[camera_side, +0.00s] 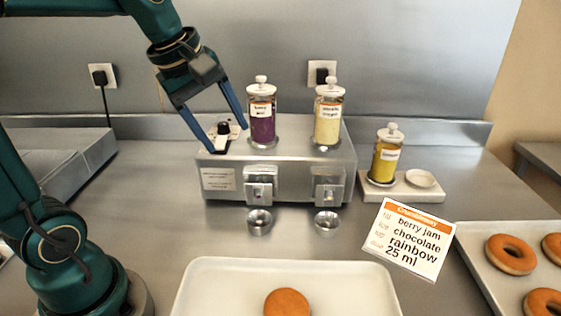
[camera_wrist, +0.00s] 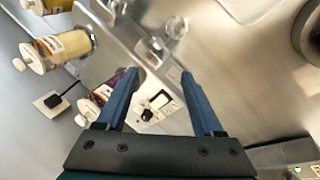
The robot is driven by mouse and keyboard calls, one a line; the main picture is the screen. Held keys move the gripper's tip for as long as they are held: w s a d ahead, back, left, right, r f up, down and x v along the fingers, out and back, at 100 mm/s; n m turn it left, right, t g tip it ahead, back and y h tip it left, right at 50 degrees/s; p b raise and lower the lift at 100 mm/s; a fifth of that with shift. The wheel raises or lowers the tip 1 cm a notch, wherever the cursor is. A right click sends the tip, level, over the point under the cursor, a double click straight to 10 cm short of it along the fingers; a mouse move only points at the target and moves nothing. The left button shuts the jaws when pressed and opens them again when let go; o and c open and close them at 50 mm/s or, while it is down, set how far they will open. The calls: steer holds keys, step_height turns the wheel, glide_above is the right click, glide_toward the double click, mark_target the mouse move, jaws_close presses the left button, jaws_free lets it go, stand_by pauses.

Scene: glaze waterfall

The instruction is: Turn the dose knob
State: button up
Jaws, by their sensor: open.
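The dose knob (camera_side: 224,127) is a small black knob on a pale dial plate, on the left top of the steel dispenser (camera_side: 300,158). My gripper (camera_side: 231,138) comes down from above with its two blue fingers spread, their tips low beside the dial plate, one on each side. In the wrist view the open fingers (camera_wrist: 159,78) frame the plate (camera_wrist: 155,104), with nothing gripped. I cannot tell whether a finger touches the knob, nor read its setting.
A purple berry jam jar (camera_side: 262,124) stands close right of my gripper, with a cream jar (camera_side: 328,125) beyond. A yellow jar (camera_side: 385,160) stands on a stand at right. An order card (camera_side: 410,240) reads berry jam, chocolate, rainbow, 25 ml. A doughnut (camera_side: 287,303) lies in front.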

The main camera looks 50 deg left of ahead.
steer(key=s+d+f+m, duration=0.4)
steer(key=s+d+m, duration=0.2)
steer(key=s+m, duration=0.3)
steer(key=shift+m+t, duration=0.3)
steer(key=shift+m, duration=1.6)
steer(key=shift+f, duration=0.1)
